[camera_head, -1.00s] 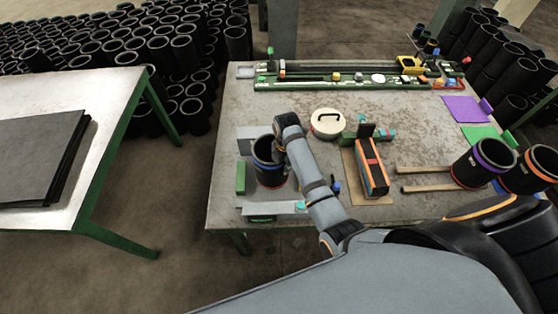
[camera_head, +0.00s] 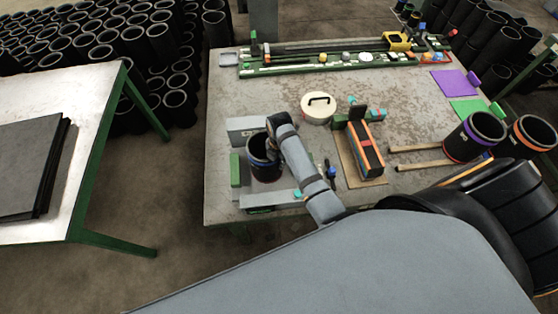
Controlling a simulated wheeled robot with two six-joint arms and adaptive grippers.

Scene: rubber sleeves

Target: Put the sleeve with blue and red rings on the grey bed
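A black sleeve with a blue ring near its top (camera_head: 261,168) stands upright between the pale grey blocks of the bed (camera_head: 246,126) at the table's left front. Its lower end is hard to make out now; a red ring showed there earlier. My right gripper (camera_head: 272,150) is at the sleeve's right upper rim, seen from behind. Its wrist covers the fingertips, so I cannot tell whether they are closed on the wall. My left gripper is not in view.
Two banded sleeves (camera_head: 463,148) (camera_head: 523,142) stand at the right. A white lidded disc (camera_head: 317,112), an orange-black block (camera_head: 368,158) and two wooden sticks (camera_head: 415,149) lie mid-table. Purple (camera_head: 450,83) and green (camera_head: 470,108) mats lie behind. A rail assembly lines the back edge.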

